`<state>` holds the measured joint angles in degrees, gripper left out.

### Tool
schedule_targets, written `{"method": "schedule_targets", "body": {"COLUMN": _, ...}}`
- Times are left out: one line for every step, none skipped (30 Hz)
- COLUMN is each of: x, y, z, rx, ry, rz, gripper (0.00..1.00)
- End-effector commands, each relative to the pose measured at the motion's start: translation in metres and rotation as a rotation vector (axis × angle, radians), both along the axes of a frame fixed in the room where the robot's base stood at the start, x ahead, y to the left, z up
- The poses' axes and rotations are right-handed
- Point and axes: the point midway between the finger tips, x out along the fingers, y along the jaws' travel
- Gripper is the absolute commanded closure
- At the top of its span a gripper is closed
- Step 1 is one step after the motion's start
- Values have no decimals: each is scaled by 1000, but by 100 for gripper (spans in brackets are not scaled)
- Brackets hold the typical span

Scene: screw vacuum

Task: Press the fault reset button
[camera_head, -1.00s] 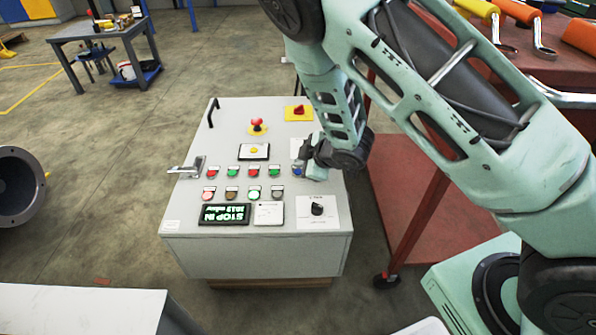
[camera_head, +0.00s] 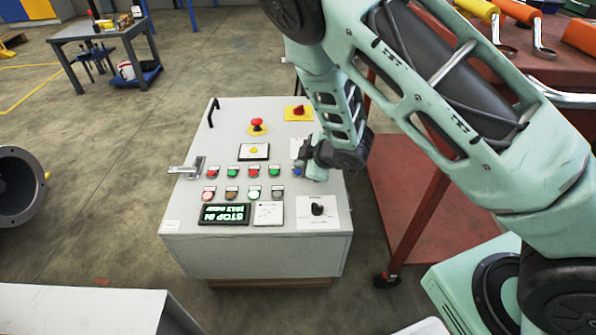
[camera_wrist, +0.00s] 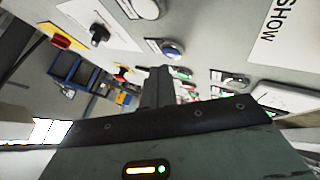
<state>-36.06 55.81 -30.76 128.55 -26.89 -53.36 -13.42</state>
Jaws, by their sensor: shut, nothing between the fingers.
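A grey control cabinet (camera_head: 260,252) has rows of coloured buttons on its sloped top. I cannot read the small labels, so no button can be confirmed as fault reset by its text. A blue button (camera_head: 297,171) sits at the right end of the upper row, partly hidden by my gripper (camera_head: 307,158). In the wrist view, the blue button (camera_wrist: 172,48) shows just beyond the shut, empty fingers (camera_wrist: 158,82). The fingers are close to the panel; I cannot tell whether they touch it.
The panel also carries a red emergency-stop knob (camera_head: 257,124), a red switch on yellow (camera_head: 299,112), a black rotary knob (camera_head: 317,209) and a lit display (camera_head: 225,214). A red cart (camera_head: 415,215) stands close on the right.

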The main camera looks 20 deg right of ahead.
Motion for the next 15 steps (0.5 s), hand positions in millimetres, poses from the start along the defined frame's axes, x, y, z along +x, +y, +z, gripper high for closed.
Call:
{"method": "schedule_targets", "body": {"x": 0, "y": 0, "z": 0, "rx": 0, "ry": 0, "rz": 0, "gripper": 100}}
{"method": "schedule_targets", "body": {"x": 0, "y": 0, "z": 0, "rx": 0, "ry": 0, "rz": 0, "gripper": 100}}
{"method": "schedule_targets", "body": {"x": 0, "y": 0, "z": 0, "rx": 0, "ry": 0, "rz": 0, "gripper": 100}}
{"method": "schedule_targets", "body": {"x": 0, "y": 0, "z": 0, "rx": 0, "ry": 0, "rz": 0, "gripper": 100}}
{"method": "schedule_targets", "body": {"x": 0, "y": 0, "z": 0, "rx": 0, "ry": 0, "rz": 0, "gripper": 100}}
{"method": "schedule_targets", "body": {"x": 0, "y": 0, "z": -1, "rx": 0, "ry": 0, "rz": 0, "gripper": 100}}
{"method": "schedule_targets", "body": {"x": 0, "y": 0, "z": -2, "rx": 0, "ry": 0, "rz": 0, "gripper": 100}}
{"method": "schedule_targets", "body": {"x": 0, "y": 0, "z": -3, "rx": 1, "ry": 0, "rz": -1, "gripper": 100}}
{"method": "schedule_targets", "body": {"x": 0, "y": 0, "z": -4, "rx": 1, "ry": 0, "rz": -1, "gripper": 100}}
{"method": "schedule_targets", "body": {"x": 0, "y": 0, "z": -5, "rx": 0, "ry": 0, "rz": -2, "gripper": 100}}
{"method": "schedule_targets", "body": {"x": 0, "y": 0, "z": -6, "rx": 0, "ry": 0, "rz": -2, "gripper": 100}}
{"method": "schedule_targets", "body": {"x": 0, "y": 0, "z": -7, "rx": 0, "ry": -1, "rz": -1, "gripper": 100}}
{"method": "schedule_targets", "body": {"x": 0, "y": 0, "z": -8, "rx": 0, "ry": -1, "rz": -1, "gripper": 100}}
{"method": "schedule_targets", "body": {"x": 0, "y": 0, "z": -8, "rx": 0, "ry": -1, "rz": -1, "gripper": 100}}
{"method": "schedule_targets", "body": {"x": 0, "y": 0, "z": -9, "rx": 0, "ry": -1, "rz": -1, "gripper": 100}}
